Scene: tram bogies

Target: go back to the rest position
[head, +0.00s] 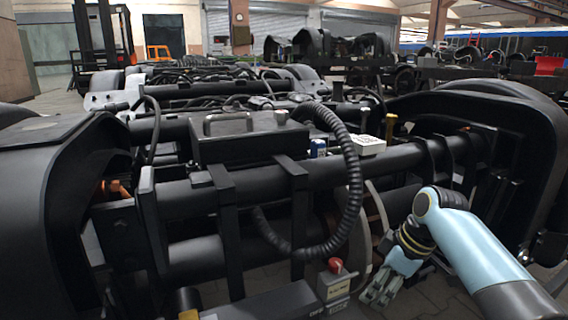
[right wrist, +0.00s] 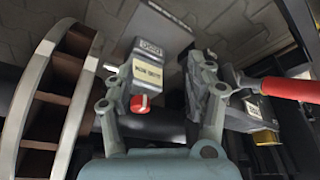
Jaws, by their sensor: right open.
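My right gripper (head: 378,290) is low at the right of the head view, in front of the bogie's wheel, with its pale blue arm coming in from the lower right. Its fingers point down and to the left. In the right wrist view its two grey fingers (right wrist: 165,85) stand apart. The gripper is open, and I see nothing held between the fingers. A grey box with a red knob (head: 335,268) is just left of it in the head view; the box (right wrist: 146,72) also shows by the left finger in the wrist view. My left gripper is not in view.
The black tram bogie (head: 270,182) fills the middle, with a thick ribbed hose (head: 352,165) looping down near my right arm. A white box (head: 369,144) and a blue can-like thing (head: 318,148) are on top. A red-handled tool (right wrist: 285,88) is right of the fingers.

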